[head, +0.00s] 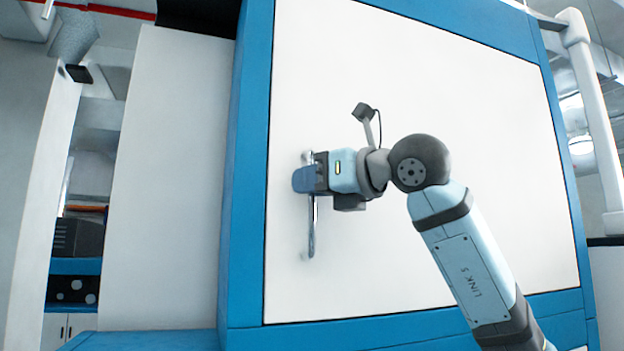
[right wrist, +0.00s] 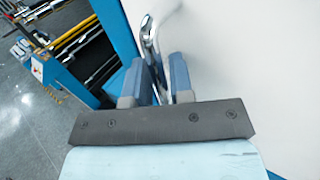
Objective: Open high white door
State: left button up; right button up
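The high white door (head: 430,100) is a large white panel set in a blue frame in the head view, and it looks closed. Its metal handle (head: 311,235) is an upright bar near the door's left edge. My right gripper (head: 306,179) is at the upper part of the handle. In the right wrist view the chrome handle (right wrist: 149,38) runs down between the two blue fingers of my right gripper (right wrist: 160,78), which look closed around it. The contact itself is partly hidden. My left gripper is not in view.
A blue frame (head: 245,170) borders the door. A plain white panel (head: 165,180) stands to its left. A white post (head: 592,120) rises at the right. In the right wrist view, blue machinery with rollers (right wrist: 90,45) and open grey floor (right wrist: 35,125) lie to the left.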

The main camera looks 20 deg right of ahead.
jog(key=shift+c, duration=0.2)
grip_shut()
jog(key=shift+s, duration=0.1)
